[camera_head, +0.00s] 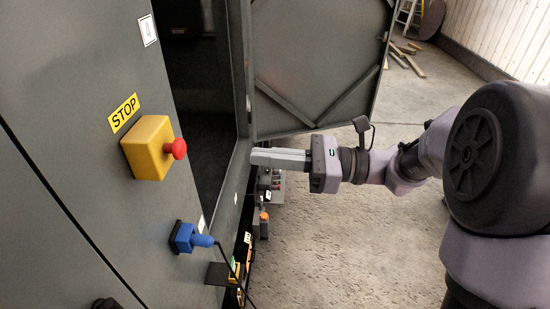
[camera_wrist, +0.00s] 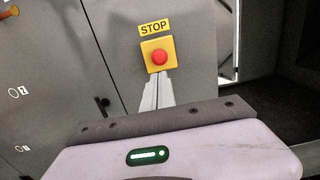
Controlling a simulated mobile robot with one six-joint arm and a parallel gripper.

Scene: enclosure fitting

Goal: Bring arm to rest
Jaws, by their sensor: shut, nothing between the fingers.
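My gripper (camera_head: 254,156) is shut and empty, its long grey fingers pointing left toward the dark grey enclosure (camera_head: 75,110) in the head view. It is in front of the edge of the open compartment, and I cannot tell how far from it. My arm (camera_head: 405,165) reaches in from the right. In the wrist view the shut fingers (camera_wrist: 157,80) appear just below the yellow emergency-stop box with its red button (camera_wrist: 159,57). The same box (camera_head: 147,147) shows left of the gripper in the head view, under a yellow STOP label (camera_head: 123,112).
An open door (camera_head: 315,60) stands behind my gripper. A blue plug (camera_head: 190,238) with a dark cable sticks out from the enclosure's lower part. Several small devices (camera_head: 265,195) sit low beside the enclosure. Planks (camera_head: 404,55) lie at the back. The concrete floor (camera_head: 340,245) below my arm is clear.

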